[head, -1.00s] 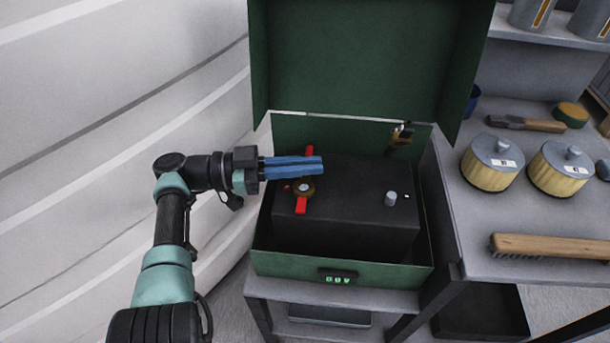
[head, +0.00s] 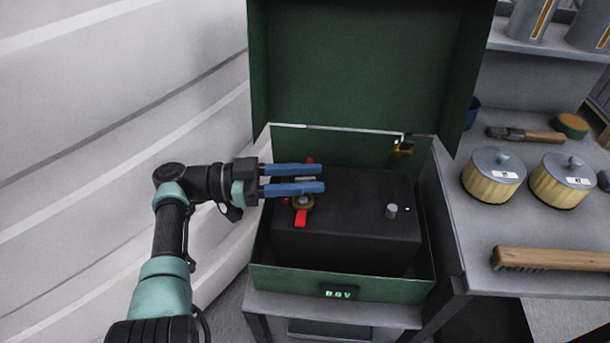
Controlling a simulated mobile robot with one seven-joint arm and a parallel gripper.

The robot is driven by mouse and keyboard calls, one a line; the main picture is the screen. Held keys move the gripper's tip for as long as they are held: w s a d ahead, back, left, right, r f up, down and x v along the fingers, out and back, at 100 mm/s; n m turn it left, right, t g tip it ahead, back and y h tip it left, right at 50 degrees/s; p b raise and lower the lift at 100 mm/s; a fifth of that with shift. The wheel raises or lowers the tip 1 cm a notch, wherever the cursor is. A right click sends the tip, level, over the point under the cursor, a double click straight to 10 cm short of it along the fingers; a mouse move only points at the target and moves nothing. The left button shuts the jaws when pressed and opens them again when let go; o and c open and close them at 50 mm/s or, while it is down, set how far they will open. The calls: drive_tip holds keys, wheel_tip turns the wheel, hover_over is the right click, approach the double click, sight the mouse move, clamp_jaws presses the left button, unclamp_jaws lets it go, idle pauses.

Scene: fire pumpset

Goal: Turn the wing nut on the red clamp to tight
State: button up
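The red clamp (head: 300,218) sits on the left part of the top of a black battery (head: 345,215). Its brass-coloured round part (head: 303,203) shows just below my gripper's lower finger. The red wing piece sticks out towards the front, and a bit of red shows behind the upper finger. My gripper (head: 322,179) comes in from the left over the clamp. Its two blue fingers are apart with a gap between them and nothing visibly held. The fingers hide the middle of the clamp, and I cannot tell whether they touch it.
The battery stands in a green box (head: 340,280) with its lid (head: 355,70) raised behind. A grey post (head: 391,211) is on the battery's right, and a loose brass clamp (head: 402,148) hangs at the back wall. The right bench holds filters (head: 494,175) and a brush (head: 555,259).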

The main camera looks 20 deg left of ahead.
drive_tip(key=shift+a, duration=0.1)
drive_tip(key=b+v, duration=1.2)
drive_tip(key=b, duration=0.1)
drive_tip(key=shift+s+a, duration=0.15)
drive_tip(key=shift+a, duration=0.2)
drive_tip(key=shift+s, duration=0.1)
